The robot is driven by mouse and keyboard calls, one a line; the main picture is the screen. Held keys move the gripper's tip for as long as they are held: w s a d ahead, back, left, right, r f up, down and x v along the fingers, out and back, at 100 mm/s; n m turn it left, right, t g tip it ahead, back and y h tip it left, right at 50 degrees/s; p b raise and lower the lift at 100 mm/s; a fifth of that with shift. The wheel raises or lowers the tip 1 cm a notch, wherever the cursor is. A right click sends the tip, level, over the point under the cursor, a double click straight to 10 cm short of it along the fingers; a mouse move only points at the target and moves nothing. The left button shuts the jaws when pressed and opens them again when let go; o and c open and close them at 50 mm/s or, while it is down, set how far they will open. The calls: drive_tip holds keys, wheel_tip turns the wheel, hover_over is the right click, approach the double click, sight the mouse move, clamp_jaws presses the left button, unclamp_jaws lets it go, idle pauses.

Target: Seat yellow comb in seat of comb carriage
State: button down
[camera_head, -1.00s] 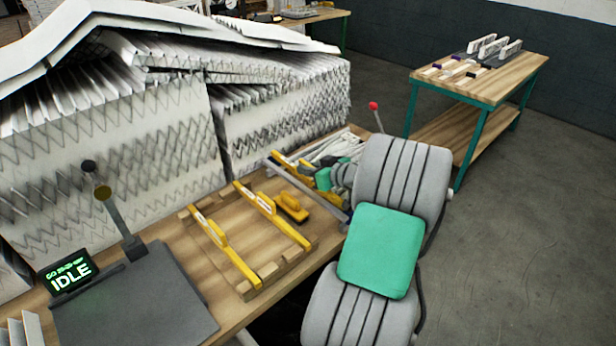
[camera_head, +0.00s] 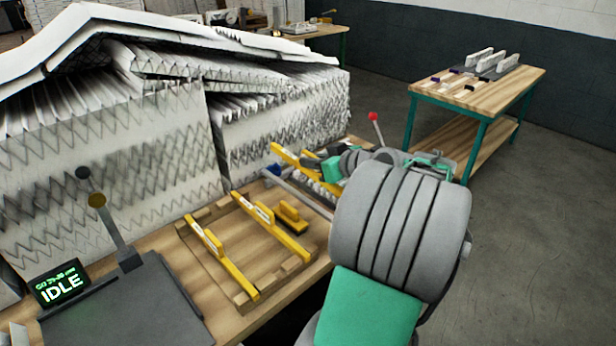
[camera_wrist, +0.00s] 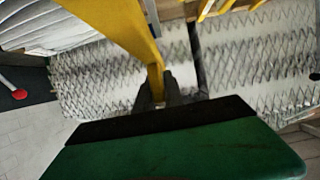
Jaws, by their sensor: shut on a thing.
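My gripper (camera_wrist: 158,92) is shut on a yellow comb (camera_wrist: 138,35), which stretches away from the fingers to the top of the wrist view. In the head view this comb (camera_head: 287,155) is a yellow bar at the bench's far end, beside my green and grey wrist. My arm partly hides it there. A grey rail with a blue knob (camera_head: 272,171) lies just in front of it. I cannot make out the comb carriage's seat or tell whether the comb touches it.
A wooden tray (camera_head: 240,301) holds two more yellow combs and a small yellow-handled piece (camera_head: 292,217). Tall pleated white filters (camera_head: 165,150) line the bench's back. A red-knobbed lever (camera_head: 373,117) stands behind my arm. A display reading IDLE (camera_head: 60,285) is at left.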

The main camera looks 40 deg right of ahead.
sight(308, 174)
drive_tip(key=s+a+r+b, duration=0.1)
drive_tip(key=s+a+r, duration=0.35)
drive_tip(key=s, duration=0.25)
drive_tip(key=w+a+f+n+y+p, duration=0.2)
drive_tip(key=w+a+f+y, duration=0.1)
drive_tip(key=w+a, duration=0.2)
drive_tip(key=w+d+f+h, duration=0.1)
drive_tip(key=w+d, duration=0.1)
drive_tip(key=d, duration=0.2)
drive_tip(key=w+d+f+m+h, duration=0.1)
drive_tip(key=w+d, duration=0.1)
drive_tip(key=d, duration=0.2)
drive_tip(key=w+d+m+h+p, duration=0.1)
drive_tip(key=w+d, duration=0.1)
drive_tip(key=d, duration=0.2)
drive_tip(key=shift+w+f+g, duration=0.1)
drive_tip(key=shift+f+g, duration=0.2)
drive_tip(key=shift+f, duration=0.1)
drive_tip(key=shift+f+b, duration=0.1)
drive_tip(key=shift+b, duration=0.2)
wheel_tip(308, 174, down, 6)
drive_tip(key=b, duration=0.5)
drive_tip(key=shift+a, duration=0.1)
drive_tip(key=shift+r+b, duration=0.2)
drive_tip(key=shift+b, duration=0.45)
drive_tip(key=shift+f, duration=0.1)
